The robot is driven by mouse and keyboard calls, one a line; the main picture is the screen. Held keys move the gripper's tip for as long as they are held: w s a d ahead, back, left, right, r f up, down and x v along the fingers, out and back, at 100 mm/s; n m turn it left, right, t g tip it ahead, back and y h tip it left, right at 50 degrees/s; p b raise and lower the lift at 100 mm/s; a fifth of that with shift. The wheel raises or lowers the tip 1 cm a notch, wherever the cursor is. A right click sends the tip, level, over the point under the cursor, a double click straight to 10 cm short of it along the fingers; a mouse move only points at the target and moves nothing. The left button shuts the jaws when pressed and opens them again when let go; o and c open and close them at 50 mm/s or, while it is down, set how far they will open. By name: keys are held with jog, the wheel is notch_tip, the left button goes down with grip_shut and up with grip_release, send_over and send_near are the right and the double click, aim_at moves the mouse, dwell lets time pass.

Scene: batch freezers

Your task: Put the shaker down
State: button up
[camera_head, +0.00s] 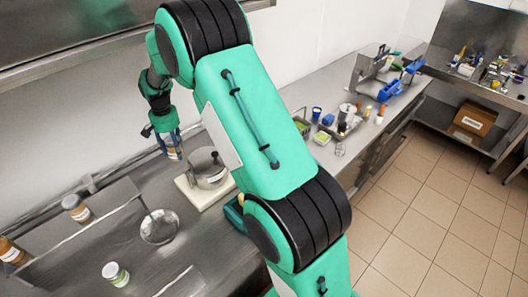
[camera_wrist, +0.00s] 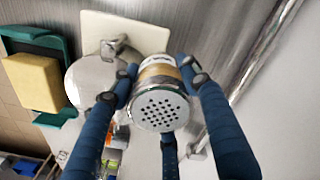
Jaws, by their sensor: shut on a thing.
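The shaker (camera_head: 172,146) is a small cylinder with a tan and white label band and a perforated metal lid. In the wrist view its lid (camera_wrist: 158,113) faces the camera. My gripper (camera_head: 167,130) is shut around the shaker's sides, with blue fingers on either side of it in the wrist view (camera_wrist: 157,82). In the head view the shaker hangs below my gripper, near upright, over the back of the metal counter (camera_head: 190,245). I cannot tell whether its base touches the counter.
A metal pot (camera_head: 208,168) on a white board (camera_head: 190,194) stands right beside the shaker. A metal bowl (camera_head: 159,227) and jars (camera_head: 77,208) (camera_head: 115,273) stand nearer left. A yellow sponge (camera_wrist: 33,82) lies on a teal tray. A metal rail (camera_wrist: 266,48) runs along the wall.

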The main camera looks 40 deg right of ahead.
jog(key=d+f+m, duration=0.3)
jog(key=d+m, duration=0.1)
jog(key=d, duration=1.2)
jog(key=d+f+m+b, duration=0.1)
jog(key=d+f+m, duration=0.2)
jog(key=d, duration=1.3)
jog(key=shift+m, duration=0.5)
jog(key=shift+f, duration=3.15)
jog(key=shift+f+b, duration=0.4)
jog(key=shift+f, duration=1.45)
jog(key=shift+f, duration=0.2)
